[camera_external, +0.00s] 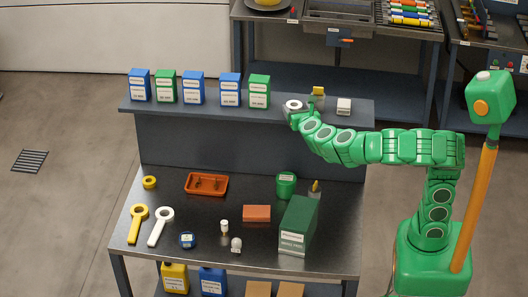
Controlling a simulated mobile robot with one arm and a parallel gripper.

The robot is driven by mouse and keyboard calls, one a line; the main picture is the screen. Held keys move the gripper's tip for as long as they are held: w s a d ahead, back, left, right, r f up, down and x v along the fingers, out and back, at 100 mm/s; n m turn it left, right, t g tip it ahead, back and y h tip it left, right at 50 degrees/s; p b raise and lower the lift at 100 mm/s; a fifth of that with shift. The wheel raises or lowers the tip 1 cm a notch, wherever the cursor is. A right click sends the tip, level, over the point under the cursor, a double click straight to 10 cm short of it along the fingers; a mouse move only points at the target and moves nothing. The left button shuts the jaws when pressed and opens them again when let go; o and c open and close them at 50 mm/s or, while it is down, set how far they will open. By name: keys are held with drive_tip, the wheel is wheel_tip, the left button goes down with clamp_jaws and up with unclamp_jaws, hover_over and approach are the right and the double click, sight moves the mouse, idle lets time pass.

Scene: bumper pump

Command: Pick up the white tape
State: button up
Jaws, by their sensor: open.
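The white tape (293,104) appears as a small white ring with a dark centre. It is at the raised back shelf (250,135) of the workbench, to the right of the row of boxes. My gripper (292,115) is at the end of my green arm, right at the tape, overlapping its near side in this view. The jaws are open. The fingers are too small and too covered to tell whether they are around the tape or only beside it.
Blue and green boxes (193,88) line the shelf's left. A yellow item (318,91) and a white block (344,106) stand close right of my gripper. The lower bench holds a yellow ring (149,182), red tray (206,184) and large green box (298,226).

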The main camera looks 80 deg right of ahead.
drive_tip(key=shift+w+d+f, duration=0.1)
drive_tip(key=shift+w+d, duration=0.15)
drive_tip(key=shift+d, duration=0.3)
drive_tip(key=shift+c, duration=0.3)
drive_tip(key=c, duration=0.8)
drive_tip(key=shift+o, duration=0.2)
